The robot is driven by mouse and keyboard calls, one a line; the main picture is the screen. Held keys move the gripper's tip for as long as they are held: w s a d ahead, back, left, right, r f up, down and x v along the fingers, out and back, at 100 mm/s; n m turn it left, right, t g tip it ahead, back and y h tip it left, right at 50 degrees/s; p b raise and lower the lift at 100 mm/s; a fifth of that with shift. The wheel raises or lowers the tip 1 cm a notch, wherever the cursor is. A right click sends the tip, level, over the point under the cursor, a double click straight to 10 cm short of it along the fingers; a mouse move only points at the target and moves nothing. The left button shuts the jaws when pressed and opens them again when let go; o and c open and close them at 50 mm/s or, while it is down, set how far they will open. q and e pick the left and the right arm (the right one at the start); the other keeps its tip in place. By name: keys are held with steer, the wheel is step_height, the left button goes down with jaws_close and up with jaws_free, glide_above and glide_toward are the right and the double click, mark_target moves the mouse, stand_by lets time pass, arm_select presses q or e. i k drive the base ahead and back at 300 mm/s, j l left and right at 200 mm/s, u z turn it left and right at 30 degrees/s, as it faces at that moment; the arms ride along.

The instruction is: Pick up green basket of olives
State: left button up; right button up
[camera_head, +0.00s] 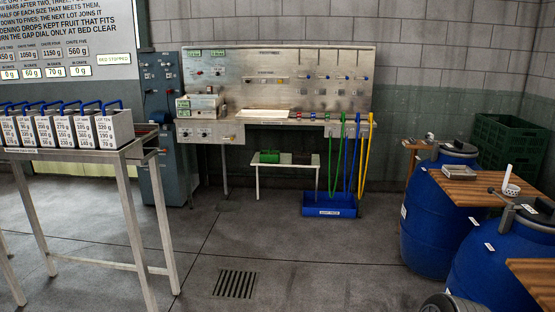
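A small green box (269,156) sits on a low white stand (288,167) under the workbench; it is too small to tell whether it holds olives. A larger green slatted crate (510,146) stands at the right by the wall, behind the blue drums, and its contents cannot be made out. No basket is clearly seen with olives in it. Neither my left nor my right gripper is in view.
A metal table (130,153) at the left bears several white labelled bins (115,128) with blue handles. A steel workbench (260,118) stands at the back. Blue drums (430,225) with wooden boards block the right. The middle floor, with a drain grate (235,284), is clear.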

mark_target(272, 156)
steer(key=i+z, duration=0.3)
steer(key=i, duration=3.2)
steer(key=i+j, duration=0.1)
steer(key=i, duration=1.2)
steer(key=i+j+z, duration=0.1)
steer(key=i+z, duration=0.25)
steer(key=i, duration=0.2)
steer(key=i+j+z, duration=0.2)
steer(key=i+z, duration=0.15)
steer(key=i, duration=0.15)
